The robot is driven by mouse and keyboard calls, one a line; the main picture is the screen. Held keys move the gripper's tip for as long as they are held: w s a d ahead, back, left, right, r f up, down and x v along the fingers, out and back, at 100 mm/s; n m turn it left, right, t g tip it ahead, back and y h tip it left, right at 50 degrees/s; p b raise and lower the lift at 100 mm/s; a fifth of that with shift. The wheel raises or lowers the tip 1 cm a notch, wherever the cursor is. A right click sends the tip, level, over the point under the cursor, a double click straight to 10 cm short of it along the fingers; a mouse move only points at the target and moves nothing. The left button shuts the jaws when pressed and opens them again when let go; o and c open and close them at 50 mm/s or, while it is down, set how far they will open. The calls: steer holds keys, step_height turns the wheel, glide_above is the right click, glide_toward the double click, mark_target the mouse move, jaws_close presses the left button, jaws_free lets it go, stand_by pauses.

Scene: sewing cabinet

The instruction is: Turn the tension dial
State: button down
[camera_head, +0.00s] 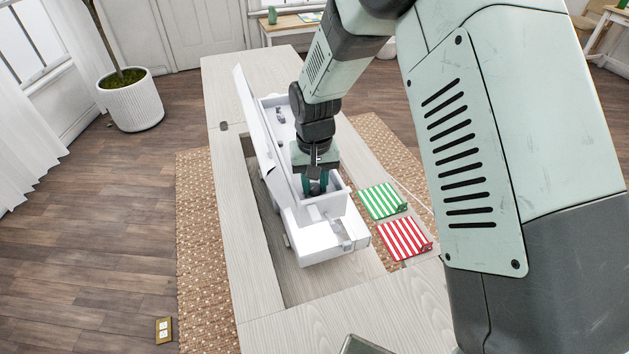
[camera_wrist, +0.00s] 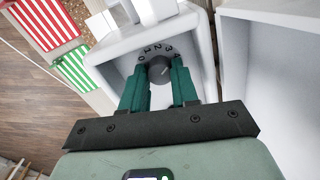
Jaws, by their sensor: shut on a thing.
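The tension dial (camera_wrist: 159,69) is a dark round knob with a pale pointer line. In the head view my gripper (camera_head: 315,186) reaches down into the machine's open body, and the dial is hidden there.
The machine's white lid (camera_head: 252,115) stands open on the left. A green-striped fabric (camera_head: 382,201) and a red-striped fabric (camera_head: 404,239) lie to the right of the machine. White walls of the machine body surround my fingers closely. The cabinet top (camera_head: 235,75) is bare at the back.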

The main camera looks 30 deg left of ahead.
mark_target(314, 186)
steer(key=shift+n, duration=0.9)
steer(key=c, duration=1.1)
jaws_free()
step_height(314, 186, up, 11)
steer(key=shift+f, duration=0.1)
